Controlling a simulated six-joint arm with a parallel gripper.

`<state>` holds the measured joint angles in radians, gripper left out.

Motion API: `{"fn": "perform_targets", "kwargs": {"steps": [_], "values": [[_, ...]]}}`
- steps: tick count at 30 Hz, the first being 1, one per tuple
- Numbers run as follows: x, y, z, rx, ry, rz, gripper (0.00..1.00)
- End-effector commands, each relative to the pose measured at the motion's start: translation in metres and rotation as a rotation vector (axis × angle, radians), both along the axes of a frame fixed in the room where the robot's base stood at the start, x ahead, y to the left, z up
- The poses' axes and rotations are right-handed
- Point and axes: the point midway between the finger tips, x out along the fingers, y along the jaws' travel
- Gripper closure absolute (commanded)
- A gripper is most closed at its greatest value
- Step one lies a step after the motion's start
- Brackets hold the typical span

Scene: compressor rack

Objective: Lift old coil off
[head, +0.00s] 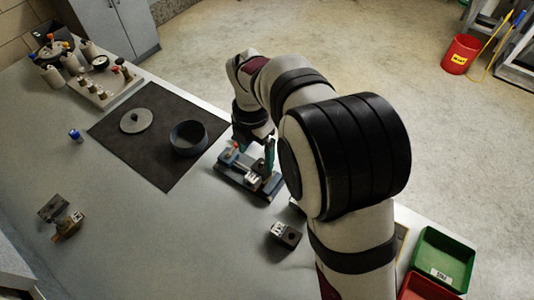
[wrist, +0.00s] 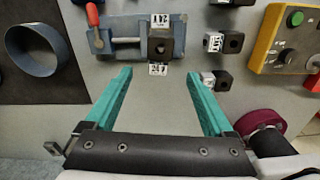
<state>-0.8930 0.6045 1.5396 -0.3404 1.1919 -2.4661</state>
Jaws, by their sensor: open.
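A blue-grey clamp fixture (wrist: 180,32) with a red-handled lever (wrist: 93,14) stands ahead of my gripper in the wrist view. A dark block with a round hole, apparently the coil (wrist: 160,48), sits at the fixture, with white printed labels above and below it. My gripper (wrist: 158,73) has two teal fingers spread wide, with nothing between them. The fingertips point toward the coil, which lies beyond them in the picture; I cannot tell the height gap. In the head view the fixture (head: 240,184) is partly hidden by my arm.
Two dark labelled blocks (wrist: 232,42) (wrist: 222,80) lie right of the fixture. A yellow button box (wrist: 281,30) is farther right. A round dark-blue dish (head: 188,138) and a metal lid (head: 136,121) rest on a black mat (head: 115,155). Green (head: 441,262) and red (head: 425,288) bins stand right.

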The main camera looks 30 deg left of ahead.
Motion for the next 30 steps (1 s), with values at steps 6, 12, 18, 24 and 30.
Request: {"fn": "perform_targets", "kwargs": {"steps": [6,12,18,24,30], "values": [[0.001,-0.001,-0.034,0.0,0.001,-0.002,0.12],[0.004,-0.001,-0.073,-0.001,0.001,-0.004,0.12],[0.004,-0.001,-0.083,0.002,-0.001,-0.005,0.12],[0.004,-0.001,-0.083,0.002,-0.001,-0.005,0.31],[0.004,-0.001,-0.083,0.002,-0.001,-0.005,0.67]]}}
